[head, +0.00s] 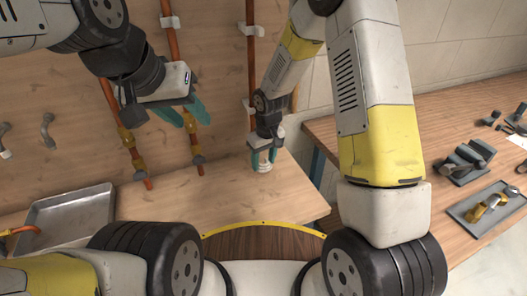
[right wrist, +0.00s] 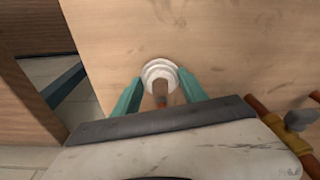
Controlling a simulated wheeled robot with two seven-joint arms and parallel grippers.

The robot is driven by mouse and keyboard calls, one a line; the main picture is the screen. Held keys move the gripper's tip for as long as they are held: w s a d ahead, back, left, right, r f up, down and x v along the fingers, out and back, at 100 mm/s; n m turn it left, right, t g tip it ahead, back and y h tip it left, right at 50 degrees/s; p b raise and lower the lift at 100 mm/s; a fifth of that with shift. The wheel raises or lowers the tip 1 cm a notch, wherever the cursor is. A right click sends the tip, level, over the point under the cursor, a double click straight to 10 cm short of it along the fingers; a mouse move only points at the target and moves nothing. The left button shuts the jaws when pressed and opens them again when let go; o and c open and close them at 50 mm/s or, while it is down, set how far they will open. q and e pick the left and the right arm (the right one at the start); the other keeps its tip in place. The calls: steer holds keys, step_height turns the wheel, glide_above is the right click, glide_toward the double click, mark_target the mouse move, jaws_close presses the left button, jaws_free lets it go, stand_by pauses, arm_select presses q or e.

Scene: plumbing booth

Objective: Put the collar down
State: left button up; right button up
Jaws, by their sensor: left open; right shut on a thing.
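The collar (head: 263,168) is white and ringed. It is between the fingers of my right gripper (head: 262,157), low over the wooden bench at its right part. In the right wrist view the collar (right wrist: 160,70) sits between the two teal fingertips, with a copper-coloured piece showing at its near side. Whether its underside touches the bench is hard to tell. My left gripper (head: 188,114) is open and empty, in front of the back panel near the copper pipes.
Copper pipes with brass valves (head: 138,163) run down the back panel. A metal tray (head: 68,222) is at the bench's left. A side table at right holds a grey vise (head: 466,160) and a small tray (head: 470,213) with brass fittings. The bench (head: 225,195) between is clear.

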mark_target(263, 175)
steer(key=shift+s+f, duration=0.15)
steer(key=shift+f, duration=1.35)
steer(key=shift+f, duration=0.1)
steer(key=o, duration=1.4)
steer(key=shift+o, duration=0.2)
steer(key=s+d+r+m+t, duration=0.1)
steer(key=s+d+r, duration=0.1)
steer(key=r, duration=0.6)
steer(key=s+d+r, duration=0.1)
steer(key=d+r, duration=0.1)
steer(key=r, duration=0.5)
steer(key=s+d+r+m+t, duration=0.1)
steer(key=s+d+r, duration=0.15)
steer(key=r, duration=0.55)
steer(key=s+d+r+m+t, duration=0.1)
steer(key=s+d+r, duration=0.1)
steer(key=s, duration=0.3)
steer(key=s+d+r+m+t+y, duration=0.1)
steer(key=s+d+r, duration=0.2)
steer(key=s+r, duration=0.2)
steer(key=s+d+r+m+t, duration=0.1)
steer(key=s+d+r+m, duration=0.1)
steer(key=s+r, duration=0.2)
steer(key=shift+s+d, duration=0.3)
steer(key=shift+s, duration=0.55)
